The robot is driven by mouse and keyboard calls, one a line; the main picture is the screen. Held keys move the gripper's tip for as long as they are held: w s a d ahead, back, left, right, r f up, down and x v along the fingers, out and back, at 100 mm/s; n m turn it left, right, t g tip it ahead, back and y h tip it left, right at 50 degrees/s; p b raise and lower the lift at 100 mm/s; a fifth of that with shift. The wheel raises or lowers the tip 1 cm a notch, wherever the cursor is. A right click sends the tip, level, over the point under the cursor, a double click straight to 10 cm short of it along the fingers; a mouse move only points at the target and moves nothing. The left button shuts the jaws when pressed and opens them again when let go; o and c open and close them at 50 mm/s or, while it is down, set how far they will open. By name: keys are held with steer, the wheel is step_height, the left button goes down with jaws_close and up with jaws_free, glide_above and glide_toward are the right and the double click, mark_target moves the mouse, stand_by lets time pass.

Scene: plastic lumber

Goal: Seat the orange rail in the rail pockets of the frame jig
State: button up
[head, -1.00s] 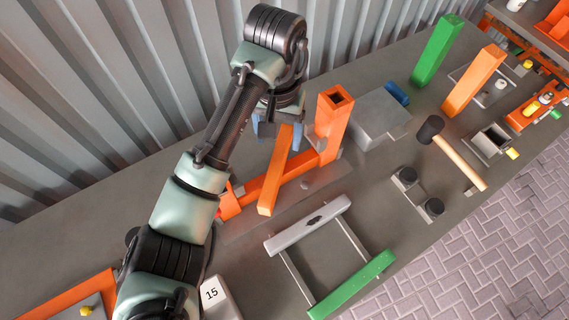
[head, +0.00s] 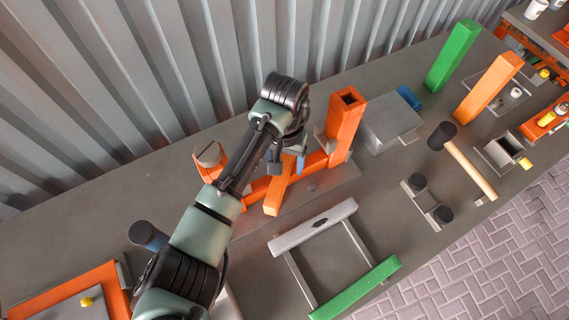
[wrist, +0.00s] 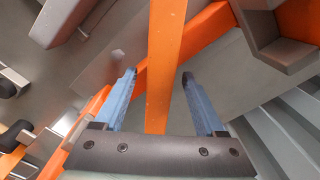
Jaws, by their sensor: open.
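The orange rail (head: 279,192) lies crosswise over the orange lower bar (head: 255,189) of the frame jig, not in line with it. The jig's grey base plate (head: 330,182) carries an orange post at the right (head: 344,125) and a shorter one at the left (head: 209,160), partly behind my arm. My gripper (head: 288,165) is open above the rail. In the wrist view the rail (wrist: 165,60) runs between the two blue fingers (wrist: 160,75) with gaps on both sides. A grey bracket (wrist: 272,38) stands at upper right there. The rail's far end is hidden by my gripper in the head view.
A grey and green frame (head: 314,226) lies in front of the jig. A grey block (head: 385,125), a mallet (head: 468,165) and a black-knobbed fixture (head: 425,198) are to the right. Green (head: 452,55) and orange (head: 488,85) posts stand farther right. A corrugated wall closes the back.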

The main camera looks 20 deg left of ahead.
jaws_close()
stand_by(0.3)
steer(key=shift+r, duration=0.15)
